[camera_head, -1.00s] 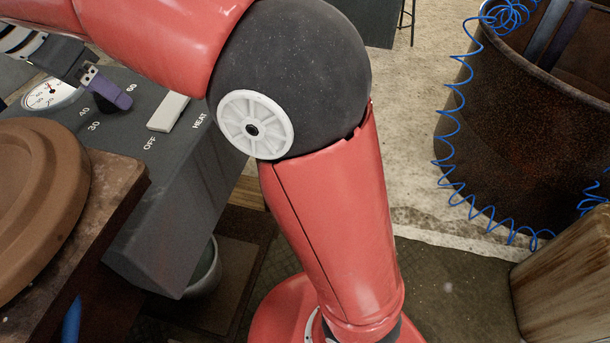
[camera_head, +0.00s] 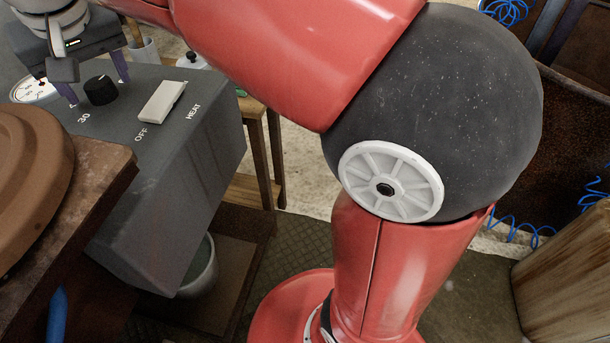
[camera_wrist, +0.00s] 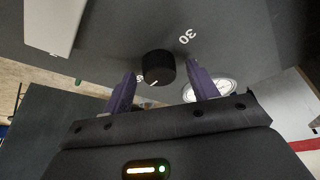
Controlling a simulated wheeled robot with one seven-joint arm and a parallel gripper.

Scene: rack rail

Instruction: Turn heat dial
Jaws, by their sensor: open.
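The heat dial (camera_head: 100,90) is a small black round knob on top of a grey control box (camera_head: 170,190), beside the printed number 30. In the wrist view the dial (camera_wrist: 158,68) shows a white pointer line and lies between the two purple fingertips. My gripper (camera_wrist: 160,84) is open, with one finger on each side of the dial. A gap shows between the dial and each finger. In the head view my gripper (camera_head: 96,86) is above the box at the upper left, its fingers straddling the dial. Some of the scale numbers are hidden.
A pale rocker switch (camera_head: 162,101) marked OFF and HEAT sits right of the dial. A round white gauge (camera_head: 34,89) is to its left. A brown round lid (camera_head: 40,180) on a worn table stands in front. A wooden stool (camera_head: 258,150) is behind the box.

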